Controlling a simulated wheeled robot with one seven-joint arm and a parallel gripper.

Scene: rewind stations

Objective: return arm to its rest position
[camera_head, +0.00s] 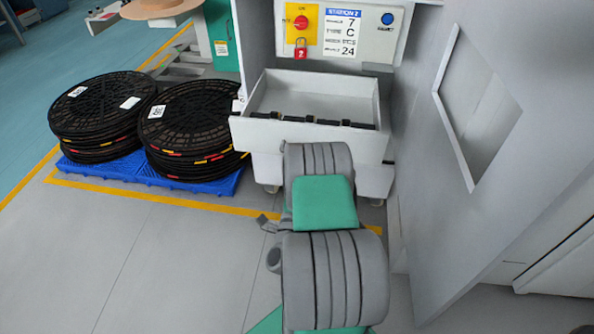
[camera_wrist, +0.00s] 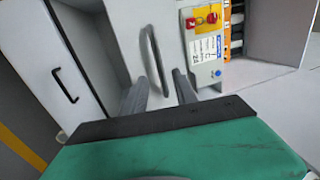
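My arm (camera_head: 335,275), with grey ribbed sleeves and green links, reaches forward from the bottom of the head view to the front of a white station. The gripper itself cannot be made out in the head view. A station panel (camera_wrist: 204,45) with a red switch and red padlock lies beyond the fingers to the right.
The white station has an open tray (camera_head: 315,95) under its control panel (camera_head: 345,30). Stacks of black reels (camera_head: 190,125) sit on a blue pallet (camera_head: 200,182) at left. A grey panel with a window (camera_head: 475,100) stands close at right. Floor at lower left (camera_head: 150,260) is clear.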

